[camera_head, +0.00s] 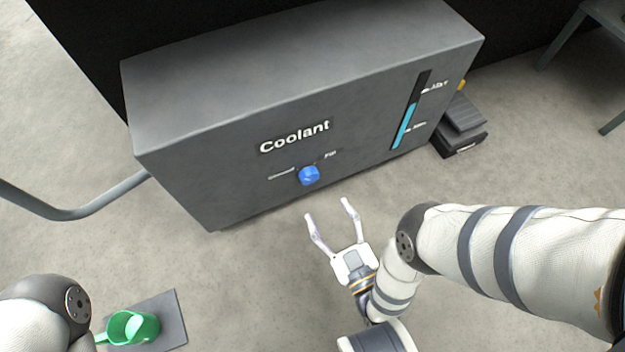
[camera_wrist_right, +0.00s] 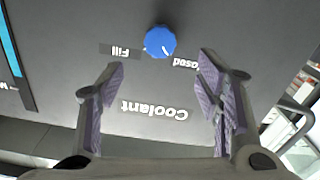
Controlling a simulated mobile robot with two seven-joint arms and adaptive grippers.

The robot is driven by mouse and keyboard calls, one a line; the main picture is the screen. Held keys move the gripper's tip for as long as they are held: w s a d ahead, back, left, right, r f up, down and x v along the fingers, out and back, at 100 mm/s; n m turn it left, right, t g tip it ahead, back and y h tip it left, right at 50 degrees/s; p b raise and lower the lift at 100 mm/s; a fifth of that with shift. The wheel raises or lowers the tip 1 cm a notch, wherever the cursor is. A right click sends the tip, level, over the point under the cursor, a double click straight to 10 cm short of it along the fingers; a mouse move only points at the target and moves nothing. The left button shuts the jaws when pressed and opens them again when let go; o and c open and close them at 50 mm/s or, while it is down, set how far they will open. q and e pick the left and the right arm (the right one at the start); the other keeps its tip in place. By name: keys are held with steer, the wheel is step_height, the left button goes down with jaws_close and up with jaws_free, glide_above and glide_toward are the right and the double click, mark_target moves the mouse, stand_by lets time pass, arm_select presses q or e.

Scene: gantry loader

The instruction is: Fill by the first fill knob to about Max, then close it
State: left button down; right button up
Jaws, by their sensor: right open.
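The blue fill knob (camera_head: 308,175) is on the front of the grey Coolant tank (camera_head: 225,165), between the "Closed" and "Fill" labels. In the right wrist view the knob (camera_wrist_right: 160,41) has a white mark on its side towards "Closed". The level gauge (camera_head: 405,122) is blue from its bottom to above Min and short of the Max mark; its upper part is dark. My right gripper (camera_head: 328,208) is open and empty, apart from the knob and in front of it. In the wrist view the knob appears beyond the fingertips (camera_wrist_right: 162,75). My left gripper is out of view.
A green cup (camera_head: 133,327) stands on a grey mat (camera_head: 172,312) at lower left, near my left arm. A grey pipe (camera_head: 85,211) runs to the tank's left side. A dark box (camera_head: 461,128) lies right of the tank. The floor before the tank is clear.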

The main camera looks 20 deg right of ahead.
mark_target(311, 179)
steer(key=w+b, duration=0.2)
steer(key=w, duration=0.7)
steer(key=shift+w+a, duration=0.15)
steer(key=shift+w, duration=0.15)
steer(key=shift+c, duration=0.5)
steer(key=c, duration=1.1)
